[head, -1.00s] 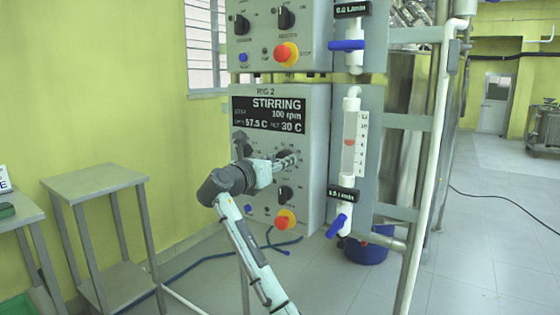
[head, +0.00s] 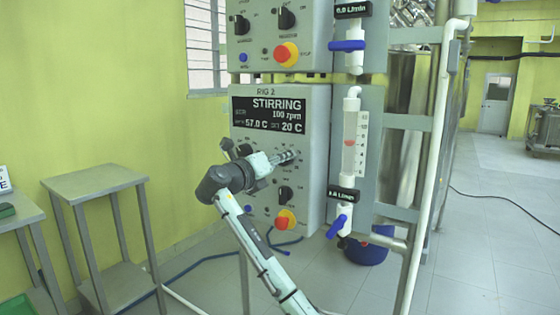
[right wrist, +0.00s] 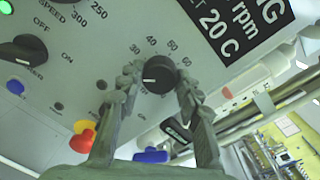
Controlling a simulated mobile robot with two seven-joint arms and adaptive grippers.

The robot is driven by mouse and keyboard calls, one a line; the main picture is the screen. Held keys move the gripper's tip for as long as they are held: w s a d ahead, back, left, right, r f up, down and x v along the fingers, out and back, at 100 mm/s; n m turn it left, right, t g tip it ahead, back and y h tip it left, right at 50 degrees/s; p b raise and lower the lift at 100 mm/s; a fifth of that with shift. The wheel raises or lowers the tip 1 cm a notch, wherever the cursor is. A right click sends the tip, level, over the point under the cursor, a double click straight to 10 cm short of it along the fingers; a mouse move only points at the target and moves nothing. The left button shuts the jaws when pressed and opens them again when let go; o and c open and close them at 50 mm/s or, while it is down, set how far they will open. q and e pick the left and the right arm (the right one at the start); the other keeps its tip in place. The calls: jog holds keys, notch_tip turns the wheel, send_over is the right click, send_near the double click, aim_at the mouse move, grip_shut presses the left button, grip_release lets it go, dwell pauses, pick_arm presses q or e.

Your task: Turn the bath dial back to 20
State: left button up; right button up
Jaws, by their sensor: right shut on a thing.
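The bath dial (right wrist: 160,74) is a black round knob with a white pointer line, seen in the right wrist view. Its pointer is turned toward the picture's left, below the 30 mark; the figure 20 on the scale cannot be read there. My right gripper (right wrist: 158,84) has a finger on either side of the knob and is shut on it. In the head view the right gripper (head: 294,156) is at the panel of rig 2 and hides the dial. The display (head: 268,115) reads stirring, 100 rpm, about 57.0 C, and a set value of 20 C. My left gripper is not in view.
A black on/off switch (head: 286,193) and a red stop button on yellow (head: 286,219) sit below the dial. A speed knob (head: 244,151) is left of it. A blue-handled valve (head: 338,226) stands right of the panel. A grey side table (head: 95,181) stands left.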

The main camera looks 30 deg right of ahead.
dwell(0.3)
jog(key=o, duration=1.2)
jog(key=shift+c, duration=0.2)
jog(key=v, duration=1.2)
jog(key=shift+f, duration=0.1)
